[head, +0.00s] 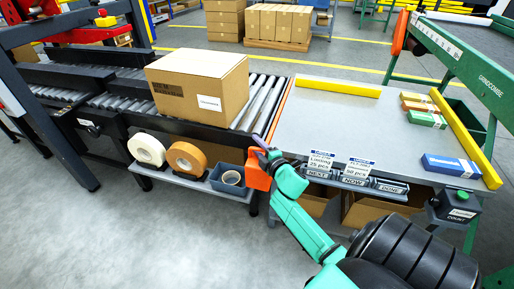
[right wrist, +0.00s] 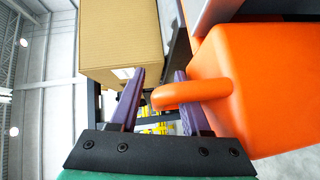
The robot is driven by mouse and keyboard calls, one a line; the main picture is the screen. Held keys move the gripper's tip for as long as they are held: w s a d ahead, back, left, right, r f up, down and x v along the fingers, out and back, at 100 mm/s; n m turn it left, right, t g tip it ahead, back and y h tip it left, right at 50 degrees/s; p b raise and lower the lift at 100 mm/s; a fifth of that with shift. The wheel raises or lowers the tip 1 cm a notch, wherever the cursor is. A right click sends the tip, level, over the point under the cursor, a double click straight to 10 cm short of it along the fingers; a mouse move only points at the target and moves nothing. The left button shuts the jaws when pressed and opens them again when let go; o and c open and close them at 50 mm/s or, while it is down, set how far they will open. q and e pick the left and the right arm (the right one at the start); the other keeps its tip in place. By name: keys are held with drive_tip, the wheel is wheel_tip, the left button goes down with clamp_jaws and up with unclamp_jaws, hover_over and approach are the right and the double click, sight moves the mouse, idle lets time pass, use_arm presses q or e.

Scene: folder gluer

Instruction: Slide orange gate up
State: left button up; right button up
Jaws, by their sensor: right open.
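The orange gate shows in the head view as a thin orange strip (head: 279,108) between the roller conveyor and the grey table. An orange block (head: 257,179) is at its near end, beside my right gripper (head: 261,147). In the right wrist view the orange block (right wrist: 265,90) is large at the right, with a rounded orange handle (right wrist: 190,95) sticking out to the left. My right gripper (right wrist: 158,88) is open, with purple fingers. The handle crosses in front of the right finger and its tip shows in the gap. Contact cannot be told. My left gripper is out of view.
A cardboard box (head: 199,87) sits on the roller conveyor (head: 268,95), left of the gate. The grey table (head: 335,122) holds yellow rails (head: 338,87) and small cartons (head: 452,166). Tape rolls (head: 186,158) and label bins (head: 345,182) line the front.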

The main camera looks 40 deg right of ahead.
clamp_jaws()
idle(1.4)
